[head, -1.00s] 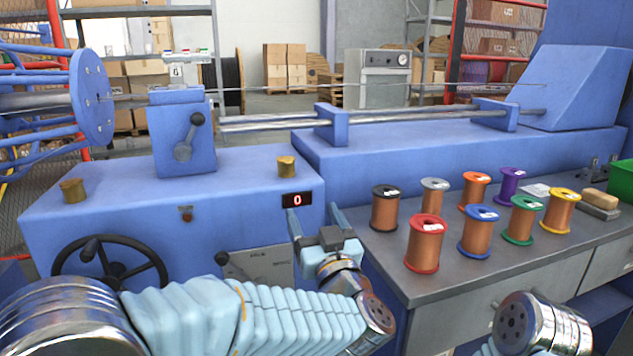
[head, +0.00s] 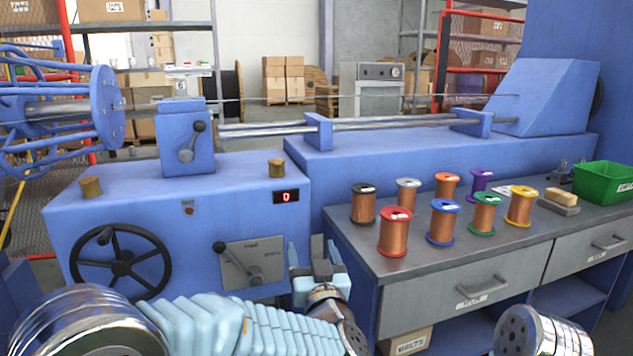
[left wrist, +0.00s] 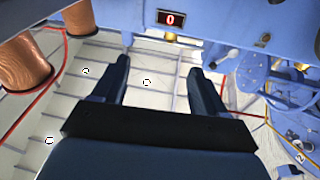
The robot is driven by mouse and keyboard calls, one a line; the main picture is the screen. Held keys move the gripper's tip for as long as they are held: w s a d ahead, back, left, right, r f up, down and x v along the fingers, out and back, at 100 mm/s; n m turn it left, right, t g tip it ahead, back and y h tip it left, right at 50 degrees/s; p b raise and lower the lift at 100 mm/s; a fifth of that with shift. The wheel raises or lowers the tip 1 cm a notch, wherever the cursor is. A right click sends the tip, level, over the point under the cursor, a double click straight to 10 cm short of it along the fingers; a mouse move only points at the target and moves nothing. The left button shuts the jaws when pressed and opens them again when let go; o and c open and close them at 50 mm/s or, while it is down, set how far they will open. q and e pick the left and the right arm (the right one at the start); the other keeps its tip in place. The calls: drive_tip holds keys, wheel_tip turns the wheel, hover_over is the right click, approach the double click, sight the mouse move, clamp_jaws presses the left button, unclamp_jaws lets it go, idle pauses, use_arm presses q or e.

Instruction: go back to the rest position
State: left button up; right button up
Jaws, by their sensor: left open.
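My left gripper (head: 318,254) is in front of the blue machine (head: 120,205), low and just left of the bench's front corner. Its fingers are apart and nothing is between them. In the left wrist view the open left gripper (left wrist: 160,75) points toward floor and the machine's lower front, with the red digit display (left wrist: 170,18) beyond. My right arm's rounded end shows at the bottom right of the head view, but its gripper is out of frame.
Several wire spools (head: 395,232) stand on the grey bench (head: 400,285), right of my left gripper. A green bin (head: 604,183) is at the bench's right. A black handwheel (head: 121,263) and lever panel (head: 253,262) are on the machine front, left of the gripper.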

use_arm(q)
drive_tip(key=s+a+f+m+g+h+p, duration=0.1)
drive_tip(key=a+f+g+h, duration=0.25)
drive_tip(key=f, duration=1.15)
drive_tip(key=s+a+f+m+g+h+p, duration=0.15)
drive_tip(key=a+f+g, duration=0.3)
drive_tip(key=f, duration=1.15)
drive_tip(key=s+a+f+n+g+h+p, duration=0.1)
drive_tip(key=s+f+g, duration=0.4)
drive_tip(key=s, duration=0.7)
drive_tip(key=s+a+f+n+g+h, duration=0.1)
drive_tip(key=s+f+g+h, duration=0.1)
drive_tip(key=s+f+g, duration=0.3)
drive_tip(key=s+f, duration=0.4)
drive_tip(key=s, duration=0.3)
drive_tip(key=shift+a+n+g+p, duration=0.35)
drive_tip(key=shift+a+g+p, duration=0.05)
drive_tip(key=shift+f, duration=0.1)
